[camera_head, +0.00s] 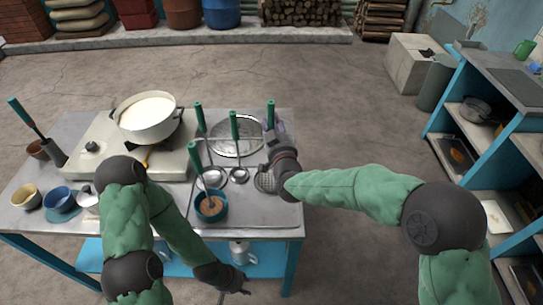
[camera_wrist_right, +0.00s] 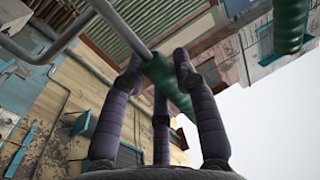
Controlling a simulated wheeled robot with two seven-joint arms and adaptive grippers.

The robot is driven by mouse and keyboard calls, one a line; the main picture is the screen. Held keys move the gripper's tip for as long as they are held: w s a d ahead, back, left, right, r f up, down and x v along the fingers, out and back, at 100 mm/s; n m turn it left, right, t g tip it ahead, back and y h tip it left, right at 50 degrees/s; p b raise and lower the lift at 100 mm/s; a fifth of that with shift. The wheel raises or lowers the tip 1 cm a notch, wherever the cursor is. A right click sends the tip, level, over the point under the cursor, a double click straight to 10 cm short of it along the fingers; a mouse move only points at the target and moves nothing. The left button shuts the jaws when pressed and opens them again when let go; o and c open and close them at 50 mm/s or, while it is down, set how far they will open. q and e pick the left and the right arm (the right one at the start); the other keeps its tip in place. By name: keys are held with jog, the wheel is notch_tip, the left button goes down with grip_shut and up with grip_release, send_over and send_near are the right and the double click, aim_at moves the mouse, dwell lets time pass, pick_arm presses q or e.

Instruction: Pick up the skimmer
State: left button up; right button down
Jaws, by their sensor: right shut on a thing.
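The skimmer has a round mesh head (camera_head: 265,183), which shows at the right side of the table beside two ladle bowls. Its green handle (camera_head: 270,113) rises upright above my right gripper (camera_head: 271,136). In the right wrist view, the fingers of the right gripper (camera_wrist_right: 158,72) are closed around a green handle (camera_wrist_right: 166,82) with a thin metal rod coming out of it. My left gripper (camera_head: 238,288) hangs low in front of the table's front edge, apart from the tools. Its fingers are too small and dark to read.
A pot of milk (camera_head: 147,116) stands on the cream stove (camera_head: 101,131). Ladles (camera_head: 238,175) with green handles stand close left of the skimmer. A blue cup (camera_head: 211,217) with brown contents is in front. Small bowls (camera_head: 61,200) sit at left. A shelf (camera_head: 470,113) stands at right.

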notch_tip(320, 180, up, 18)
jog(key=p, duration=0.6)
dwell(0.5)
